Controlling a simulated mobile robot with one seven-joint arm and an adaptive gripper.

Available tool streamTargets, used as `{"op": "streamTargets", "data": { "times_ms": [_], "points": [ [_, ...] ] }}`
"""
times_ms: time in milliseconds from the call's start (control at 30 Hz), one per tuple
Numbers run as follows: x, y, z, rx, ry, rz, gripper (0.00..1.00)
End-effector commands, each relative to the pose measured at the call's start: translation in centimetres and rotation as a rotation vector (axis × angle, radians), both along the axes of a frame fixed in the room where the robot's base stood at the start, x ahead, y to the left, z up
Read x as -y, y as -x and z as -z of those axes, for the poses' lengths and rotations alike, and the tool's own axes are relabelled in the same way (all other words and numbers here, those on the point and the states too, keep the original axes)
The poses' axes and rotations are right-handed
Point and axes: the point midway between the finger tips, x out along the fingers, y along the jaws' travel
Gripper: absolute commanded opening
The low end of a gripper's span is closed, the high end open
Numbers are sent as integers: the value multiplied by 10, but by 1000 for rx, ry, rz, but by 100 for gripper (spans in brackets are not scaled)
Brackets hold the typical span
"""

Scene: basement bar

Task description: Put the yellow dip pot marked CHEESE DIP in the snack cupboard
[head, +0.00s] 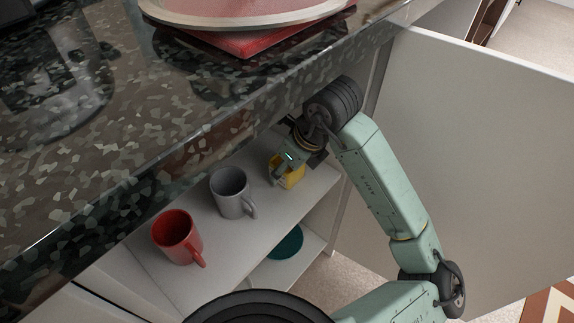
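A yellow pot (293,178) shows on or just above the upper shelf of an open white cupboard (228,238) under the counter. No lettering can be read on it from here. My gripper (284,170) is right at the pot, with a finger in front of it and hiding part of it. I cannot tell whether the fingers are closed on the pot, or whether the pot touches the shelf.
A grey mug (230,192) and a red mug (176,236) stand on the same shelf, left of the pot. A teal round item (287,243) lies on the shelf below. The dark speckled counter (130,130) overhangs the shelves. The white door (480,150) stands open at right.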

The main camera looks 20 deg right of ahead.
Motion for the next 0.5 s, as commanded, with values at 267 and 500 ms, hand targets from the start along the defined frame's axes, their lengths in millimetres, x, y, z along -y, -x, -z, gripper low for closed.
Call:
{"op": "streamTargets", "data": {
  "times_ms": [267,500],
  "points": [
    [0,0,4,1,1,0,16],
    [0,0,3,0,0,0,64]
  ]
}}
